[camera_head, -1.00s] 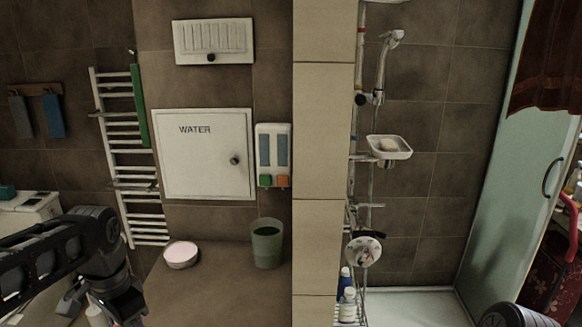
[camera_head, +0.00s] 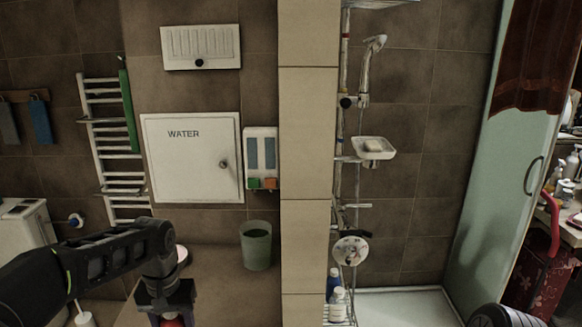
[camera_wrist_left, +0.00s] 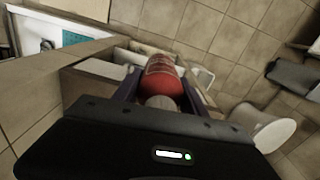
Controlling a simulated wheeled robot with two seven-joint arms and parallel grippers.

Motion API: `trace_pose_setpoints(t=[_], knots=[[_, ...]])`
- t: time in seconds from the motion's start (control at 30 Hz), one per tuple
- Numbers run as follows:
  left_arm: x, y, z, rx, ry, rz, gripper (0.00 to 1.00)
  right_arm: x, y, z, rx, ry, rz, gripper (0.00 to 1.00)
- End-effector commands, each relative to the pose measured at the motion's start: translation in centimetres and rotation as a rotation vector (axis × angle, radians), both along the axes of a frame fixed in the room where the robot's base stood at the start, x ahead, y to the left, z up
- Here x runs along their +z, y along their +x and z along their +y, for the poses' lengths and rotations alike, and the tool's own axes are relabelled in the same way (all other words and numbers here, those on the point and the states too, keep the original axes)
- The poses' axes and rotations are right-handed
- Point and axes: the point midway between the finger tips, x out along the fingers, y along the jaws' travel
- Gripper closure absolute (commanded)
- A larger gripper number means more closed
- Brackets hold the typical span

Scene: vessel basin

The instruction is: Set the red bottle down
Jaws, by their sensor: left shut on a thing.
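My left gripper (camera_head: 170,308) is at the bottom edge of the head view, low in front of the brown ledge. It is shut on the red bottle, of which only a bit of red (camera_head: 172,322) shows there. In the left wrist view the red bottle (camera_wrist_left: 162,82) sits between the two dark fingers (camera_wrist_left: 160,92), with a paler part towards the wrist. Whether the bottle touches any surface cannot be told. My right gripper is out of view; only part of my right arm shows at the bottom right.
The brown ledge (camera_head: 225,295) holds a green cup (camera_head: 257,247) and a pale bowl (camera_head: 182,255), partly hidden behind my left arm. A tiled pillar (camera_head: 307,180) bounds the ledge on the right. The ledge front looks bare. The wrist view shows a white bucket-like container (camera_wrist_left: 262,127).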

Motion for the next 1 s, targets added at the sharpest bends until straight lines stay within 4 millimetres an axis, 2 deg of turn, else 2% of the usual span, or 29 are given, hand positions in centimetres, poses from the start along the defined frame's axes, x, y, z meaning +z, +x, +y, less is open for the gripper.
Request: trace_pose_setpoints(t=[0.03, 0.1, 0.2, 0.3, 1.0], knots=[[-1.3, 0.4, -1.5, -0.015, 0.000, 0.005, 1.00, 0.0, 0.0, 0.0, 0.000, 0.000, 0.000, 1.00], [-2.7, 0.7, -3.1, -0.044, 0.001, 0.004, 1.00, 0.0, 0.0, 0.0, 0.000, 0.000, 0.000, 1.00], [-4.0, 0.7, -4.7, -0.080, 0.001, 0.001, 1.00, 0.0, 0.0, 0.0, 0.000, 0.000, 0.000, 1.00], [-4.6, 0.5, -5.4, -0.097, 0.001, 0.000, 1.00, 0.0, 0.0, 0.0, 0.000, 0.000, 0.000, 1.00], [-4.5, 0.6, -5.6, -0.102, 0.000, -0.002, 1.00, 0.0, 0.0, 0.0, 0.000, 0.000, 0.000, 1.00]])
